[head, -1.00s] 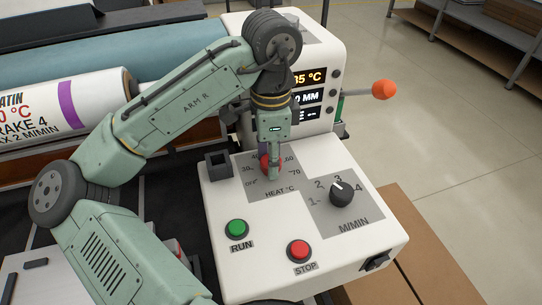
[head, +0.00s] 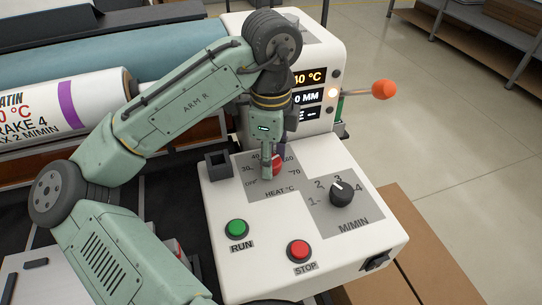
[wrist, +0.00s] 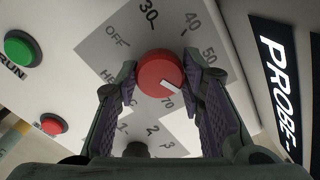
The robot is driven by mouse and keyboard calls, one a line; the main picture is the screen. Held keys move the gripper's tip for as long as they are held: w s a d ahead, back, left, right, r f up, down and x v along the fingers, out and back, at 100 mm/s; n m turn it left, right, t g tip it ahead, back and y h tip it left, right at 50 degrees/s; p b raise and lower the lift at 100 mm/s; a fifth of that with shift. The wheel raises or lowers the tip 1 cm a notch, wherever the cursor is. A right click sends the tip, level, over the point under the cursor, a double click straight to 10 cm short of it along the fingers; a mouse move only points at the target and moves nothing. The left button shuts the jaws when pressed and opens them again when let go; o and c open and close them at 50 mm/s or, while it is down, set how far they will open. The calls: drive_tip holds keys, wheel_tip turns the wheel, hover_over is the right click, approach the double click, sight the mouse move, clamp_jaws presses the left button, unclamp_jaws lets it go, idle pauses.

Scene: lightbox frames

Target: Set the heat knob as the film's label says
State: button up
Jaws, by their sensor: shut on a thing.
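The red heat knob (head: 277,164) sits on the grey heat scale on the white control panel (head: 215,190). In the wrist view the knob (wrist: 152,66) lies between the two fingers of my gripper (wrist: 158,70), which is shut on it. Its white pointer (wrist: 172,87) points between 50 and 70, where a right finger hides the scale. In the head view my gripper (head: 273,165) reaches down over the knob. The film roll (head: 60,105) at left bears a label with "0 °C", "BRAKE 4" and "MAX 2 M/MIN"; the temperature's leading part is cut off.
The black M/MIN knob (head: 342,194) is right of the heat scale. The green RUN button (head: 237,229) and red STOP button (head: 299,250) are in front. The partly hidden display (head: 308,77) seems to read 40 °C. An orange-ended lever (head: 383,90) stands at right.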

drive_tip(key=o, duration=1.1)
drive_tip(key=shift+o, duration=0.2)
wheel_tip(320, 180, up, 12)
drive_tip(key=shift+s, duration=0.1)
